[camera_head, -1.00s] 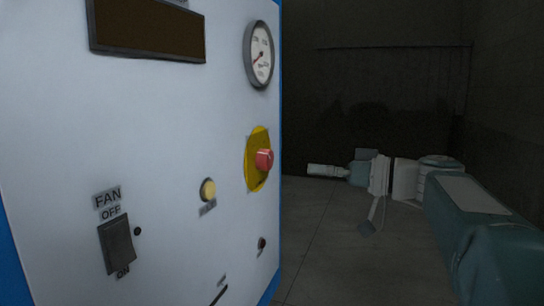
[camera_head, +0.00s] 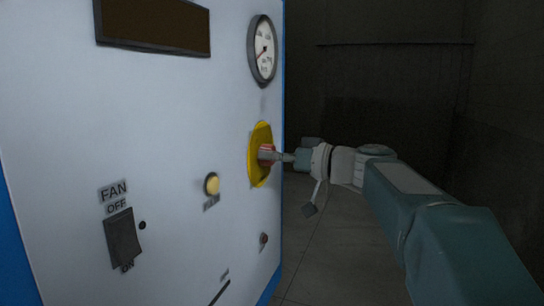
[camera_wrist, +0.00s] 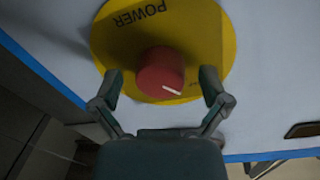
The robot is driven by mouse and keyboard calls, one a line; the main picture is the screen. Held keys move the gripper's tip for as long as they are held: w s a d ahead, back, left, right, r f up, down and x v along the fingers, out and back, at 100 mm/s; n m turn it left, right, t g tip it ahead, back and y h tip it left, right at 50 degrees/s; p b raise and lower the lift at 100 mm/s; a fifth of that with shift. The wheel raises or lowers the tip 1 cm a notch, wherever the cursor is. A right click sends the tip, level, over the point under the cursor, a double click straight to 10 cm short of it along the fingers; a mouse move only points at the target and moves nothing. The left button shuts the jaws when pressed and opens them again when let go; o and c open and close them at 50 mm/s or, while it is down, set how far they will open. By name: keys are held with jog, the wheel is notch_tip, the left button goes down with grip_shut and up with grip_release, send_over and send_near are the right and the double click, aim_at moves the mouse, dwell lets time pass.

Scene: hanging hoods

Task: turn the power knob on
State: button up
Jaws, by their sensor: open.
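The red power knob (camera_wrist: 160,72) sits on a round yellow plate (camera_wrist: 215,40) labelled POWER, on the white panel. A white mark shows on the knob's face. In the wrist view my gripper (camera_wrist: 161,88) is open, with one finger on each side of the knob and visible gaps between fingers and knob. In the head view my gripper (camera_head: 276,155) reaches the knob from the right and partly covers it. The yellow plate (camera_head: 259,173) shows around it there. Whether the fingertips touch the plate I cannot tell.
The panel (camera_head: 170,120) also bears a gauge (camera_head: 263,49), a dark display (camera_head: 155,24), a yellow button (camera_head: 212,184), a FAN switch (camera_head: 123,236) and a small dark knob (camera_head: 263,238). Open floor (camera_head: 320,255) lies right of the panel, with dark walls behind.

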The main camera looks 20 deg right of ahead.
jog(key=c, duration=1.2)
jog(key=shift+o, duration=0.2)
jog(key=shift+m, duration=0.4)
jog(key=m, duration=0.7)
jog(key=shift+r+g, duration=0.1)
jog(key=shift+g, duration=0.2)
jog(key=m, duration=0.4)
jog(key=shift+d+m, duration=0.1)
jog(key=shift+m, duration=0.2)
jog(key=shift+m+g, duration=0.3)
jog(key=shift+m, duration=1.1)
